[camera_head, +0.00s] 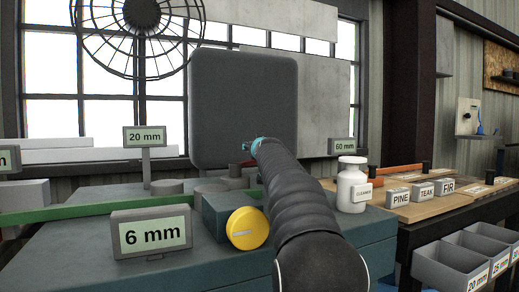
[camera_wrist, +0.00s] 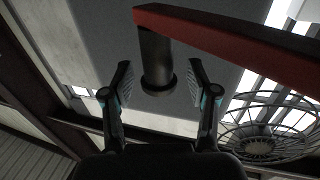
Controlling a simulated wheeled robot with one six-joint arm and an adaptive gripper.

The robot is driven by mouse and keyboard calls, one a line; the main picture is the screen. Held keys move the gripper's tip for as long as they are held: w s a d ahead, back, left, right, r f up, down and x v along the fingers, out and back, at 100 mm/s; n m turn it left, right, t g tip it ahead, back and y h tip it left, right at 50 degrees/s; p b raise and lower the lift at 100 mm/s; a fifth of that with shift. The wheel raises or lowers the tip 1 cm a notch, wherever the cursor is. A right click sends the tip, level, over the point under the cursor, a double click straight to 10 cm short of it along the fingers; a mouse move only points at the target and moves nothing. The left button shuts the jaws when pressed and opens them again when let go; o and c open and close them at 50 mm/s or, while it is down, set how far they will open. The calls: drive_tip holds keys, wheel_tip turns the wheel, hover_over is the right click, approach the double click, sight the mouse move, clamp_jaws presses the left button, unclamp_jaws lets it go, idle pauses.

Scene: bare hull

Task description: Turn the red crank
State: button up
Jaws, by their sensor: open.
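The red crank shows in the wrist view as a red arm (camera_wrist: 235,40) crossing the upper right, with a dark round handle (camera_wrist: 156,55) at its left end. My gripper (camera_wrist: 158,66) is open, one finger on each side of the handle, with gaps showing on both sides. In the head view my gripper (camera_head: 255,145) is in front of the grey panel (camera_head: 242,95), and my arm hides most of the crank. Only a small reddish part (camera_head: 243,163) shows just below the gripper.
A yellow round piece (camera_head: 247,229), a "6 mm" sign (camera_head: 151,232) and a white bottle (camera_head: 353,186) stand on the bench near my arm. A green bar (camera_head: 85,204) runs along the left. An orange-red bar (camera_head: 398,168) lies on the right bench behind labelled blocks.

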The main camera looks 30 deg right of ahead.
drive_tip(key=v, duration=1)
drive_tip(key=shift+s, duration=0.15)
drive_tip(key=shift+a, duration=0.1)
